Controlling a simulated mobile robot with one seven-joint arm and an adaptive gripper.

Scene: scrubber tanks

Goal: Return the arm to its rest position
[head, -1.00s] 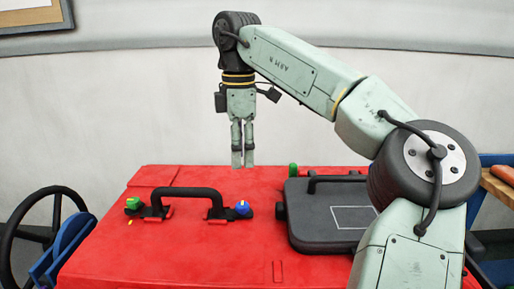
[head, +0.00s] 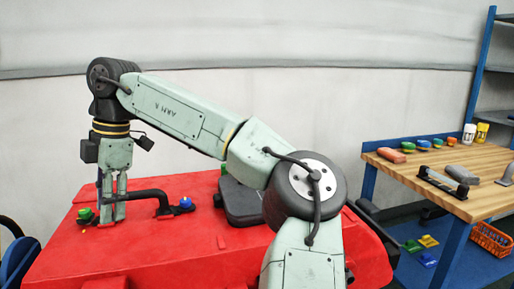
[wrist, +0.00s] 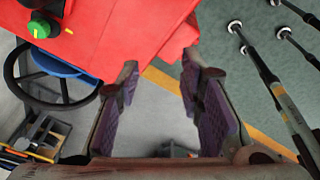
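My gripper (head: 114,218) hangs downward at the left in the head view, and its fingers overlap the left end of a black handle on the red machine top. In the wrist view my gripper (wrist: 158,88) has its two purple-padded fingers apart, with only grey floor and a yellow line between them. My arm (head: 175,108) is raised and bent, reaching left from its shoulder at lower middle. The red machine top (head: 60,262) lies below it; in the wrist view the red body (wrist: 120,30) is at upper left, beside the fingers.
A green knob (head: 86,214), a blue knob (head: 186,203) and a dark lid (head: 240,205) sit on the machine. At right stands a wooden workbench (head: 480,205) with small items, and a blue-framed shelf (head: 480,75). The wrist view shows a black handwheel (wrist: 45,95) and grey poles (wrist: 285,100).

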